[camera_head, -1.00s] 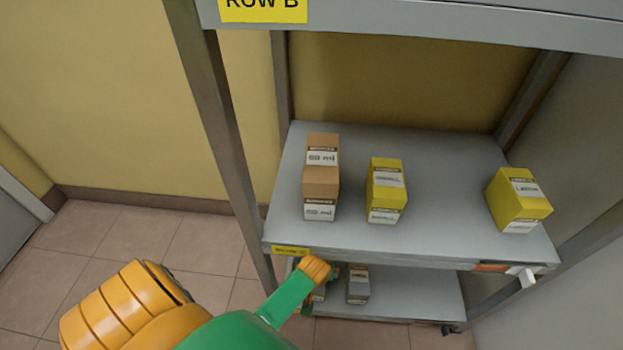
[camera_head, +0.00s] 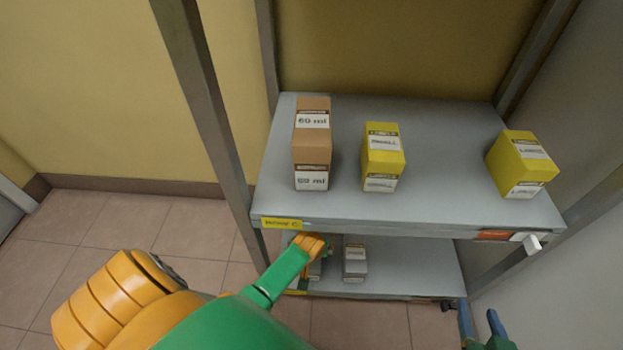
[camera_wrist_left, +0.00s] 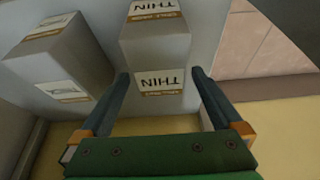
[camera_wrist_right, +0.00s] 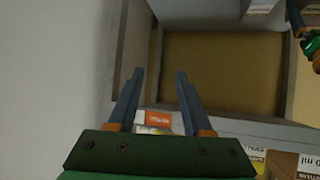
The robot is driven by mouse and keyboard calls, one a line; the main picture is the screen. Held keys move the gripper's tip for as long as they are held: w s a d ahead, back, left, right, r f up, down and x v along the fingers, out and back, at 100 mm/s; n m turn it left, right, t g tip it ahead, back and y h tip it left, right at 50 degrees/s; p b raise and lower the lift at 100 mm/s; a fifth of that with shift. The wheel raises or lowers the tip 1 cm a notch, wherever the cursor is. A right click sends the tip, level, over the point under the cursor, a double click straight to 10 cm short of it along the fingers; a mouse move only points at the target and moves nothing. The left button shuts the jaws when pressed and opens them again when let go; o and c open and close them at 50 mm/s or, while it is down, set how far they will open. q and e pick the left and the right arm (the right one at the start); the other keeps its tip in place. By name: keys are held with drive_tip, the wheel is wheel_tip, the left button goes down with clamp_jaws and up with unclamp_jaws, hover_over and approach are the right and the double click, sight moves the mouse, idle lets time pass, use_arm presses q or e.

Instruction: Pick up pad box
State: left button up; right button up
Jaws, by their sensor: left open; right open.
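Two grey boxes stand on the lower shelf: a left one (camera_head: 315,268), partly hidden, and a right one (camera_head: 355,263). In the left wrist view a grey box labelled THIN (camera_wrist_left: 155,45) shows upside down, with a second grey box (camera_wrist_left: 60,65) beside it. No label reads "pad", so I cannot tell which box is meant. My left gripper (camera_wrist_left: 160,73) is open, its fingertips apart on either side of the THIN box's labelled face; contact is unclear. My right gripper (camera_head: 480,320) is open and empty at the lower right, beside the shelf.
The upper shelf (camera_head: 430,205) holds a brown 60 ml stack (camera_head: 312,150), a yellow box (camera_head: 383,160) and another yellow box (camera_head: 522,163). Its front edge overhangs the lower shelf (camera_head: 415,270). Grey posts (camera_head: 205,110) frame the rack. Tiled floor lies left.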

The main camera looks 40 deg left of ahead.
use_arm(q)
drive_tip(key=shift+f, duration=0.25)
use_arm(e)
drive_tip(key=w+r+t, duration=0.1)
drive_tip(key=r, duration=0.1)
drive_tip(key=shift+w+a+r+t+y, duration=0.3)
drive_tip(key=shift+w+a+r+t, duration=0.05)
drive_tip(key=shift+a+t, duration=0.05)
use_arm(q)
drive_tip(key=shift+f, duration=0.25)
drive_tip(key=c, duration=1.5)
